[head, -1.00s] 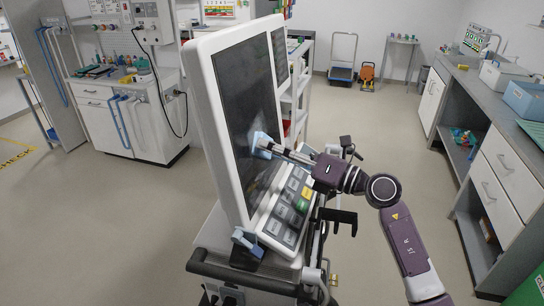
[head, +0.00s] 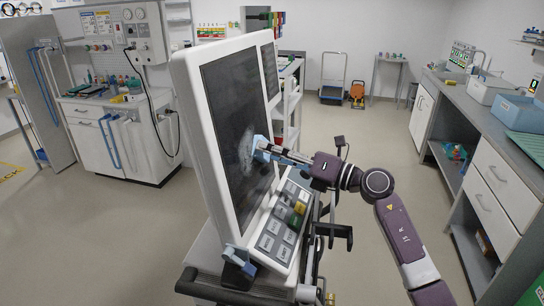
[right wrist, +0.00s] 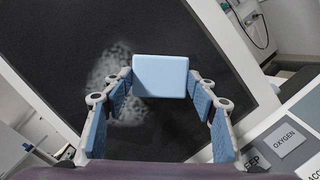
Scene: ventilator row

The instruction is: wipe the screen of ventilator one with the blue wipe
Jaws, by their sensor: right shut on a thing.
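The ventilator's tilted dark screen (head: 238,120) in its white frame fills the middle of the head view. A pale cloudy smudge (head: 244,152) lies on it; it also shows on the dark screen in the right wrist view (right wrist: 117,88). My right gripper (head: 270,150) is shut on the blue wipe (head: 260,142), a light-blue block held at the screen's right part, beside the smudge. In the right wrist view the wipe (right wrist: 161,76) sits between the fingertips, in front of the screen. I cannot tell whether it touches the glass. My left gripper is not in view.
A key panel (head: 285,222) slopes out below the screen, under my right arm. A black bracket (head: 338,232) juts out at its right. A counter with drawers (head: 497,190) runs along the right side.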

